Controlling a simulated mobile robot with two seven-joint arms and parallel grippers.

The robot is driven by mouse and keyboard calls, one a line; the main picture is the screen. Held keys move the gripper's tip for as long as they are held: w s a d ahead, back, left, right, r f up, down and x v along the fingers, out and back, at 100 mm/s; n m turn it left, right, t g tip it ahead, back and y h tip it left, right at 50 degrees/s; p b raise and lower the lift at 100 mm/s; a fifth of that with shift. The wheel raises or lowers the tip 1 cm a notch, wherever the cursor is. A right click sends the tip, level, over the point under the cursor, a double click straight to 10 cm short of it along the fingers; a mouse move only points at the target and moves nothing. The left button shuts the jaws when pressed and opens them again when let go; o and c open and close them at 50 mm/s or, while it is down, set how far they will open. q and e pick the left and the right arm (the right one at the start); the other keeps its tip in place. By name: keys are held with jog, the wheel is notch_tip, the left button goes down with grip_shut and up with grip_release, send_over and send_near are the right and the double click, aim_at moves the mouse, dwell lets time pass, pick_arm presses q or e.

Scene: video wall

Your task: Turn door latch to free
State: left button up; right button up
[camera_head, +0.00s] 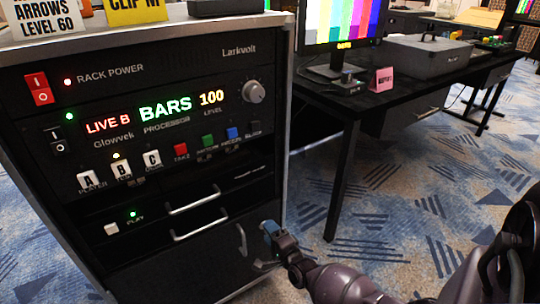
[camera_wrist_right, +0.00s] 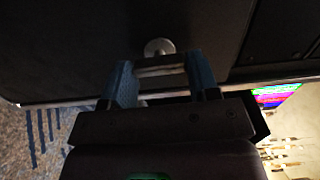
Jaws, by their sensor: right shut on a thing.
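The door latch (camera_wrist_right: 160,70) is a pale metal lever with a round base, on a dark door panel in the right wrist view. My right gripper (camera_wrist_right: 159,78) has its two blue fingers on either side of the lever and is shut on it. In the head view, my right gripper (camera_head: 266,246) is at the lower right of the rack's lower door (camera_head: 190,268). There the gripper partly hides the latch, and its exact angle is hard to tell. The door sits flush with the rack front. My left gripper is not in view.
The rack (camera_head: 285,120) has lit buttons, a knob and drawer handles (camera_head: 194,200) above the door. A black desk (camera_head: 345,105) with a monitor and a grey case (camera_head: 427,57) stands to the right. Carpet is clear between the rack and desk.

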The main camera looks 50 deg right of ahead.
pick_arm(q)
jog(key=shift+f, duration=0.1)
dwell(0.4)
pick_arm(e)
jog(key=o, duration=0.9)
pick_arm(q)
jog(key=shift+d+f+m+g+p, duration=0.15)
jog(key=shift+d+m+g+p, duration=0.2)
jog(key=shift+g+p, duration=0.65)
pick_arm(e)
jog(key=shift+p+v, duration=0.3)
jog(key=shift+v, duration=5.1)
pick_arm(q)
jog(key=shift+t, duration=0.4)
